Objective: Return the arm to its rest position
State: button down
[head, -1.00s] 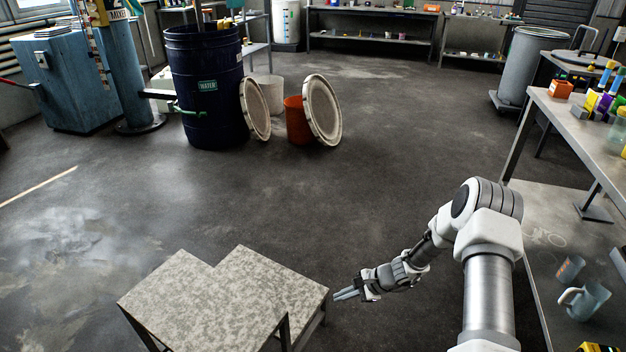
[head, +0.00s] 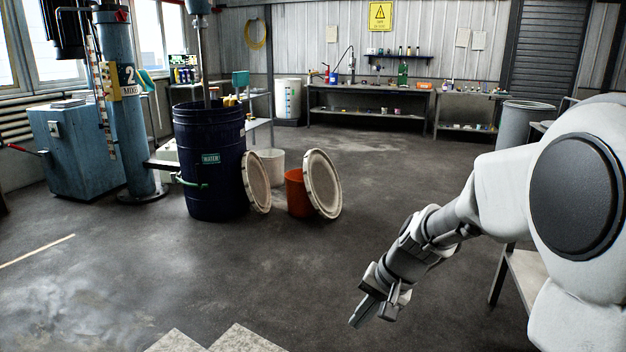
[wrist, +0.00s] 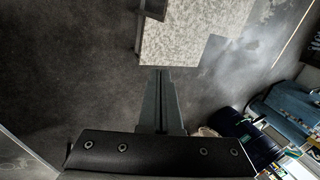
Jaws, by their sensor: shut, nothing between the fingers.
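My gripper (head: 366,312) is at the lower right of the head view, at the end of my bent arm, pointing down and to the left. Its fingers are together with nothing between them. In the wrist view, the shut fingers (wrist: 160,76) point toward a speckled grey stepped surface (wrist: 180,42). The gripper appears to be in the air, holding nothing. My arm's large white joint fills the right side of the head view and hides part of the workbench there.
The speckled surface (head: 240,340) shows at the bottom edge. A dark blue barrel (head: 212,185) stands left of centre, with white lids (head: 322,185) and an orange bucket (head: 297,193) beside it. A blue mixer column (head: 125,130) stands further left. The middle floor is clear.

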jog(key=s+d+r+n+t+h, duration=0.2)
jog(key=s+r, duration=0.4)
jog(key=s, duration=0.4)
jog(key=s+d+r+n+t+h, duration=0.1)
jog(key=s+d+r+n+h, duration=0.15)
jog(key=s+r, duration=0.55)
notch_tip(320, 180, up, 21)
jog(key=s+p, duration=0.2)
jog(key=p, duration=2.1)
jog(key=shift+d, duration=0.25)
